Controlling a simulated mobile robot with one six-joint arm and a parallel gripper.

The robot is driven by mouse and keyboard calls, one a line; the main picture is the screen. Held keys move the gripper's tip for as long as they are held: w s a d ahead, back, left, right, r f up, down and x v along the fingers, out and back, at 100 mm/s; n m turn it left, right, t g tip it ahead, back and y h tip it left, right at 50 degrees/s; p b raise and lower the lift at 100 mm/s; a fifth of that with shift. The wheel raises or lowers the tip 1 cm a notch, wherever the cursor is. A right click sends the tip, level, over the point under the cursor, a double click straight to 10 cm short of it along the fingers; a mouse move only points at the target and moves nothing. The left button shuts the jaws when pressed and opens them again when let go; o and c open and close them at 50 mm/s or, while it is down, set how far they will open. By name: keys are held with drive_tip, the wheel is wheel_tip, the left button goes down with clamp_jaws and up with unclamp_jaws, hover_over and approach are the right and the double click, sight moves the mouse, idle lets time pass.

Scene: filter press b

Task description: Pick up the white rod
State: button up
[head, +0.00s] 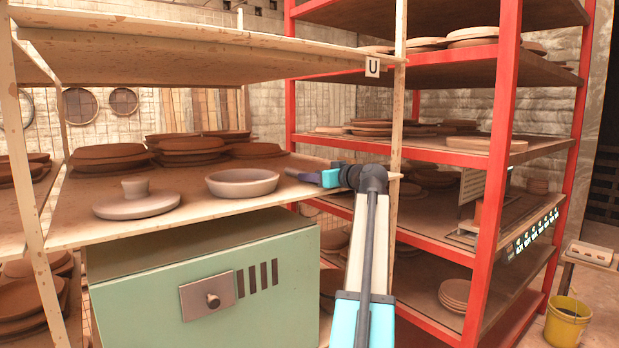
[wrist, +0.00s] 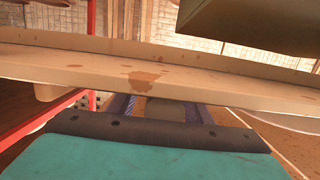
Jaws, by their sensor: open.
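I cannot make out a white rod with certainty in either view. My gripper (head: 300,175) points left over the right end of the middle cream shelf (head: 75,222). In the wrist view my gripper (wrist: 163,104) shows two blue-purple fingers spread apart, with a greyish patch between them that I cannot identify. The shelf's edge (wrist: 150,78) crosses that view and hides the fingertips. A small pale piece (wrist: 55,92) shows left of the fingers; what it is I cannot tell.
Stacked brown plates (head: 190,150) are behind. A green box (head: 200,290) sits below the shelf. A red rack (head: 497,130) stands to the right.

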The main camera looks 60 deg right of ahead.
clamp_jaws()
drive_tip(key=shift+r, duration=0.15)
wheel_tip(320, 180, up, 8)
drive_tip(key=b, duration=0.2)
drive_tip(key=shift+r+b, duration=0.15)
drive_tip(key=shift+b, duration=0.25)
drive_tip(key=shift+r, duration=0.75)
